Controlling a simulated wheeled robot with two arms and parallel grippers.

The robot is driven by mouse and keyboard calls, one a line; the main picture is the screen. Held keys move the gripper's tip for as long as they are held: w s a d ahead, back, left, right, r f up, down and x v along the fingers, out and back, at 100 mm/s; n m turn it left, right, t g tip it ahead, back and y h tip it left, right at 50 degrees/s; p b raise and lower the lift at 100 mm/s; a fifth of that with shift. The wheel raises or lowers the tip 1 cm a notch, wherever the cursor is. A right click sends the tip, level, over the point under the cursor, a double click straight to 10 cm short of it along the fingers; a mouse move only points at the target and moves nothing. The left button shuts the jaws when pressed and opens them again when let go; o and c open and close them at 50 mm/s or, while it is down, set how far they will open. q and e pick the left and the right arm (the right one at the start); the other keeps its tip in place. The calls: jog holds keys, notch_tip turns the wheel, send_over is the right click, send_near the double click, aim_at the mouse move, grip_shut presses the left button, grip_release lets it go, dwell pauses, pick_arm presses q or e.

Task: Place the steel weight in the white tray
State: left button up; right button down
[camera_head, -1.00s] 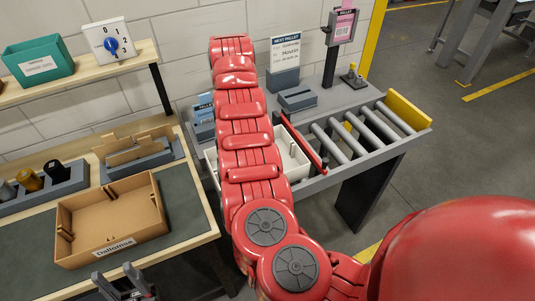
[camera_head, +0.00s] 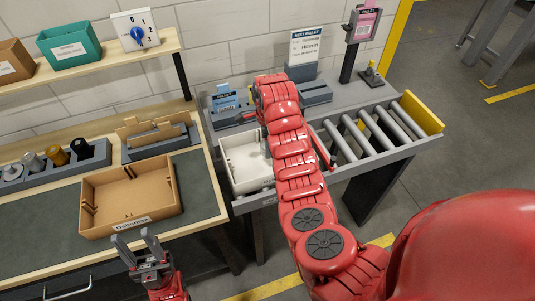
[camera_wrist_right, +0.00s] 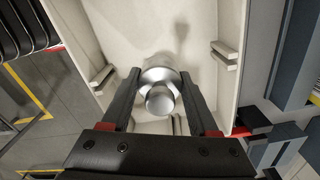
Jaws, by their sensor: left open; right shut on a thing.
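The white tray (camera_head: 243,163) sits at the left end of the grey roller table, and the part of it I can see is empty. My right arm crosses its right side in the head view and hides the right gripper. In the right wrist view my right gripper (camera_wrist_right: 160,78) is shut on the steel weight (camera_wrist_right: 160,101), a shiny round knobbed piece. The weight is over the white tray's floor (camera_wrist_right: 140,25), between its side walls; I cannot tell whether it touches the floor. My left gripper (camera_head: 136,240) is open and empty, in front of the workbench.
A cardboard box (camera_head: 128,200) lies on the workbench mat. A grey holder (camera_head: 55,170) with several cylinders stands behind it at left. Rollers (camera_head: 375,135) with a yellow end stop (camera_head: 423,111) lie right of the tray. A pallet sign (camera_head: 305,45) stands behind.

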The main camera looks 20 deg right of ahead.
jog(key=shift+w+f, duration=0.1)
jog(key=shift+f, duration=0.15)
jog(key=shift+f+p, duration=0.55)
jog(key=shift+f, duration=0.05)
notch_tip(320, 180, down, 3)
jog(key=shift+r+p, duration=0.15)
jog(key=shift+p, duration=0.35)
jog(key=shift+f, duration=0.2)
jog(key=shift+c, duration=0.7)
grip_release()
